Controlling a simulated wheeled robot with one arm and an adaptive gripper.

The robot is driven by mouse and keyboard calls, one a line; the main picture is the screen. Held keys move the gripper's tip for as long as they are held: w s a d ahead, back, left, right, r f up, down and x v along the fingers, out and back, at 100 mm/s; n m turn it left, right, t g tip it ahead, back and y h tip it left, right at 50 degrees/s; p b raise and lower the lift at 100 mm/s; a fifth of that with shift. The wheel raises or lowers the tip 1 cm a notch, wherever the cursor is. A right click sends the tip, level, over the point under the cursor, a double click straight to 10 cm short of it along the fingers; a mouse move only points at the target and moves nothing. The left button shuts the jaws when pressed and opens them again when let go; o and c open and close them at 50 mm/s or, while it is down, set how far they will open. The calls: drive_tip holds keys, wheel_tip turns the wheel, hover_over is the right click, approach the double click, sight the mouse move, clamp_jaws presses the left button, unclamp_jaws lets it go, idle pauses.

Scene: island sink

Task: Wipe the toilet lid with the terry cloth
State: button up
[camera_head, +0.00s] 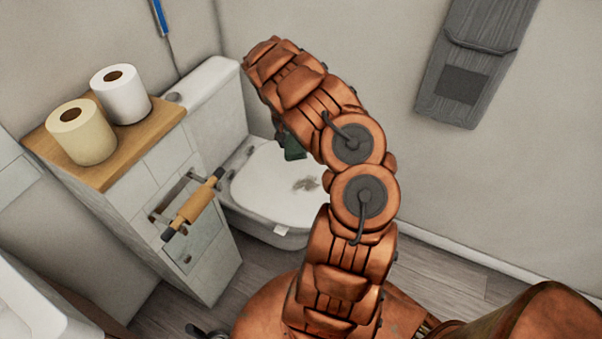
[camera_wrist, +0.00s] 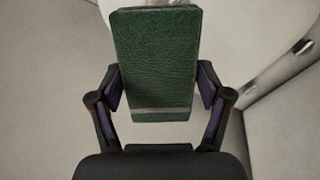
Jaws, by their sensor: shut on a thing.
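The green terry cloth (camera_wrist: 155,60) looks like a thick folded pad with a pale band near its lower end. My gripper (camera_wrist: 160,88) is shut on it, one finger at each side, in the wrist view. In the head view a corner of the green cloth (camera_head: 294,149) shows beside my arm, over or at the back part of the lid; I cannot tell if it touches. The white toilet lid (camera_head: 265,188) is closed and has a grey-brown smudge (camera_head: 306,184) right of its middle. My arm hides the lid's right edge, and most of my gripper in this view.
A tiled half wall with a wooden top (camera_head: 110,155) stands left of the toilet, bearing a cream paper roll (camera_head: 82,138) and a white roll (camera_head: 122,99). A wooden-barred paper holder (camera_head: 194,204) juts toward the toilet. A grey panel (camera_head: 470,60) hangs on the back wall.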

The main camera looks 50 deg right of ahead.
drive_tip(key=s+a+f+m+t+y, duration=0.1)
drive_tip(key=s+a+f+m, duration=0.1)
drive_tip(key=s+f, duration=0.2)
drive_tip(key=s+a+f+m+y+b, duration=0.1)
drive_tip(key=s+a+f+m+y, duration=0.1)
drive_tip(key=f, duration=0.6)
drive_tip(key=shift+s+a+m+t, duration=0.15)
drive_tip(key=shift+s+m+t, duration=0.25)
drive_tip(key=shift+s+m, duration=0.4)
